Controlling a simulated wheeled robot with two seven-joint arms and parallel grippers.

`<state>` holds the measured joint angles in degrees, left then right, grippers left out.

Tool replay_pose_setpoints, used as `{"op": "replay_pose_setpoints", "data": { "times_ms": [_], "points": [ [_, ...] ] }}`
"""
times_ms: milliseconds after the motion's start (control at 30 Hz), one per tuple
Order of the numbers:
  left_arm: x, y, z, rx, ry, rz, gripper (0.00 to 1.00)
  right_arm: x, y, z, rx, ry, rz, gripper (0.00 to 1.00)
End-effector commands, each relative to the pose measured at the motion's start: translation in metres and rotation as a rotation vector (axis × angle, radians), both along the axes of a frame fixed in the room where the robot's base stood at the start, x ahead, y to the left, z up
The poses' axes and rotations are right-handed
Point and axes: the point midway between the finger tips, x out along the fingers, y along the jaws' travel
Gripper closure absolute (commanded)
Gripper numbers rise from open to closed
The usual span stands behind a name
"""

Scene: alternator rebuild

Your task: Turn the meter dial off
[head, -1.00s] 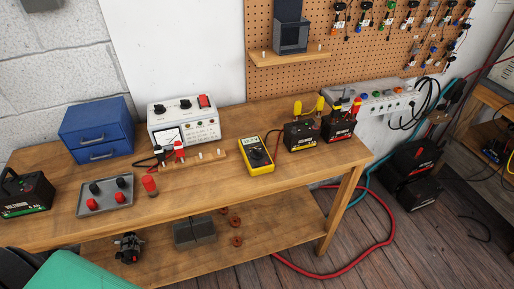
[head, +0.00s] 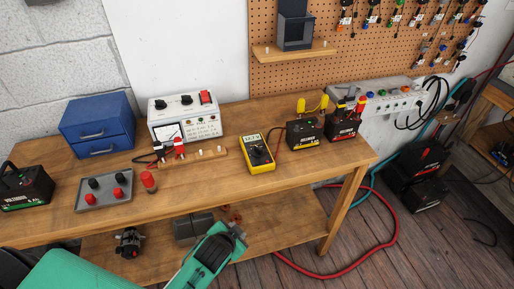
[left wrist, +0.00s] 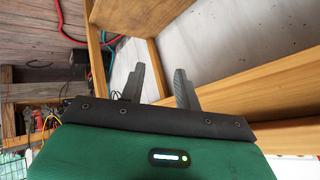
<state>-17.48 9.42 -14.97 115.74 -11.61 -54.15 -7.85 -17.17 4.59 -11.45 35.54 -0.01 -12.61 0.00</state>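The yellow multimeter (head: 249,143) lies face up on the workbench, right of the middle. Its round black dial (head: 258,158) sits below a lit grey display (head: 253,140); the digits and dial setting are too small to read. My left arm (head: 205,262) reaches in from the lower left, in front of the lower shelf and apart from the meter. In the left wrist view my left gripper (left wrist: 154,78) has its two dark fingers spread with nothing between them. My right gripper is in neither view.
The bench in front of the meter is clear.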

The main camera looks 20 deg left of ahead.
Motion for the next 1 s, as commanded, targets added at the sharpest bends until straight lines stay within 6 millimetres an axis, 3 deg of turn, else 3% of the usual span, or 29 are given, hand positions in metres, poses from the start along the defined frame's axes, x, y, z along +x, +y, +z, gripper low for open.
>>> {"op": "replay_pose_setpoints", "data": {
  "times_ms": [33,200,267,567,667,800,1000],
  "points": [
    [0.001,-0.001,0.02,0.002,-0.026,-0.002,0.67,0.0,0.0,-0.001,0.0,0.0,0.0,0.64],
    [0.003,-0.002,0.077,0.017,-0.104,-0.012,0.67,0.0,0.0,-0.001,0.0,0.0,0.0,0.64],
    [0.017,-0.006,0.103,0.049,-0.181,-0.043,0.67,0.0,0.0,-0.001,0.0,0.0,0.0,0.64],
    [0.089,-0.044,0.179,0.251,-0.561,-0.248,0.67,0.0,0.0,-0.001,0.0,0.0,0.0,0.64],
    [0.113,-0.068,0.218,0.361,-0.744,-0.351,0.67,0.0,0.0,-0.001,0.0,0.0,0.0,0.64],
    [0.136,-0.114,0.28,0.568,-1.051,-0.534,0.67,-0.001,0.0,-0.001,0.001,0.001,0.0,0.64],
    [0.136,-0.185,0.344,0.906,-1.48,-0.819,0.67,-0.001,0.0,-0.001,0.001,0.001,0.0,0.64]
  ]
}}
